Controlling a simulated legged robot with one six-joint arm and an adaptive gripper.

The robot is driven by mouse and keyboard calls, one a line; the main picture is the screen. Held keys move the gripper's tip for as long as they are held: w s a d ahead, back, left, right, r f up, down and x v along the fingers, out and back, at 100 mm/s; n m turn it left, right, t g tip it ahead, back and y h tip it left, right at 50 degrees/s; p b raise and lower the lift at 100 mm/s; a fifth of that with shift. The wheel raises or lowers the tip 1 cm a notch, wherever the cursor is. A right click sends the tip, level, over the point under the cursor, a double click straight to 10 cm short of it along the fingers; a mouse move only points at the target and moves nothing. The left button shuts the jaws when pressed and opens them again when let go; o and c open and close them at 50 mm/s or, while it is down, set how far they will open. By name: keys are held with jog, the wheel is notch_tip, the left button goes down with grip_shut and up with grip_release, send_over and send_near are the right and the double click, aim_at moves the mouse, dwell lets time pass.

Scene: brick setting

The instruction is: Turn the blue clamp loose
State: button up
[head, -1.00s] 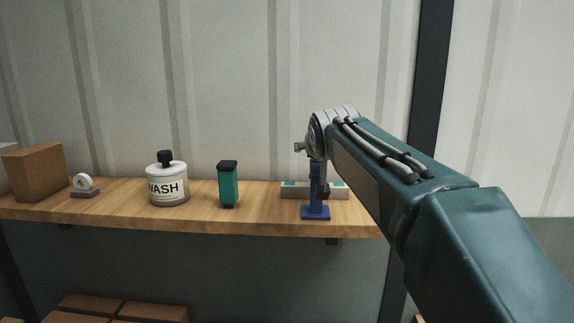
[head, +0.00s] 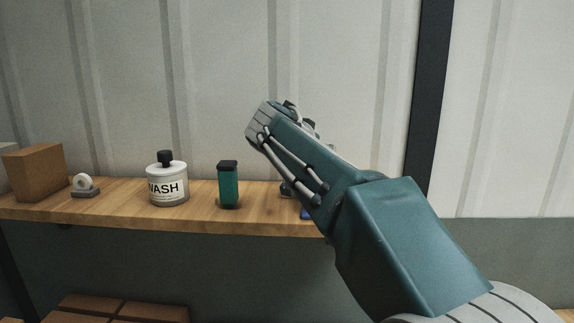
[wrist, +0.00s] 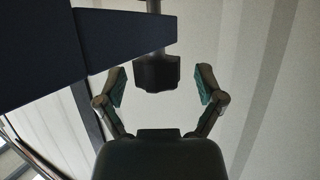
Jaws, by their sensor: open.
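The blue clamp stands on the wooden shelf (head: 120,207); in the head view only a sliver of its blue base (head: 304,214) shows below my arm, which hides the rest. In the wrist view a broad dark blue piece (wrist: 70,52), apparently part of the clamp, fills the upper left. A dark grey block on a stem (wrist: 157,72) shows between and just beyond the fingertips, with gaps on both sides. My gripper (wrist: 160,88) is open, its teal-padded fingers apart and holding nothing.
On the shelf stand a teal bottle with a black cap (head: 229,185), a white WASH bottle (head: 167,184), a small grey wheel piece (head: 85,187) and a brown box (head: 34,172). A pale ribbed wall (head: 120,90) rises behind.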

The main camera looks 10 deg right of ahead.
jog(key=v, duration=1.1)
jog(key=shift+s+a+f+t+h, duration=0.15)
jog(key=shift+a+f+t+h, duration=0.15)
jog(key=shift+f+t+h, duration=0.35)
jog(key=shift+s+a+f+t+h, duration=0.25)
jog(key=shift+f+t+h, duration=0.15)
jog(key=shift+f, duration=0.4)
jog(key=shift+s+a+f+t+h, duration=0.1)
jog(key=shift+a+f+t+h, duration=0.2)
jog(key=shift+f+t+h, duration=0.35)
jog(key=shift+f, duration=0.1)
